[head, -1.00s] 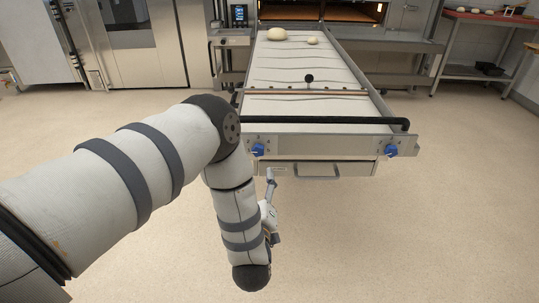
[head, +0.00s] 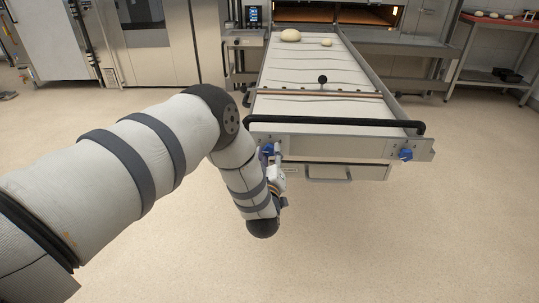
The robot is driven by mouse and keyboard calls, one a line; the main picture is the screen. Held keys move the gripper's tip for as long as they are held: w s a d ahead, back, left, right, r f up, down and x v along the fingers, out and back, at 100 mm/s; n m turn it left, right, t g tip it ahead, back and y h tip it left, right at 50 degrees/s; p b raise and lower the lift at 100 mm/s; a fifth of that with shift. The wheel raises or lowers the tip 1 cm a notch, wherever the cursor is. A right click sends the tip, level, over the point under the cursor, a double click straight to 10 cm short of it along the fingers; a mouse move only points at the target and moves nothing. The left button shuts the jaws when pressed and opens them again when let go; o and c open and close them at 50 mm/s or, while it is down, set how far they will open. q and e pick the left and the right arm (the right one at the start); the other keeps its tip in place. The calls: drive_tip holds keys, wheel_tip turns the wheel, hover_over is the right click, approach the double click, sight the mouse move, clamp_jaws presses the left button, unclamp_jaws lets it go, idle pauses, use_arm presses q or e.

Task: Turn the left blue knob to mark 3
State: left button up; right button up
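The left blue knob (head: 267,150) is on the front panel (head: 335,147) of the loader table, near its left end. My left gripper (head: 272,155) is at this knob, its fingers reaching up to it and partly covering it. I cannot tell whether the fingers are closed on the knob or only beside it. The marks around the left knob are too small and covered to read. The right blue knob (head: 405,155) is at the panel's right end, with nothing near it. My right gripper is not in view.
A black bar (head: 335,123) runs along the table's front edge above the panel. A drawer with a handle (head: 328,175) is below it. Dough pieces (head: 290,35) lie at the far end of the belt, before the oven (head: 335,14). The floor in front is clear.

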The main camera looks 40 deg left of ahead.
use_arm(q)
drive_tip(key=shift+m, duration=0.3)
drive_tip(key=shift+c, duration=0.4)
drive_tip(key=m, duration=0.7)
drive_tip(key=shift+f+m+p, duration=0.1)
drive_tip(key=shift+m+p, duration=0.2)
drive_tip(key=m, duration=0.4)
drive_tip(key=shift+f+m, duration=0.1)
drive_tip(key=shift+m, duration=0.2)
drive_tip(key=m, duration=0.4)
drive_tip(key=shift+b, duration=0.3)
drive_tip(key=shift+m, duration=0.3)
drive_tip(key=o, duration=1.2)
drive_tip(key=shift+c, duration=0.2)
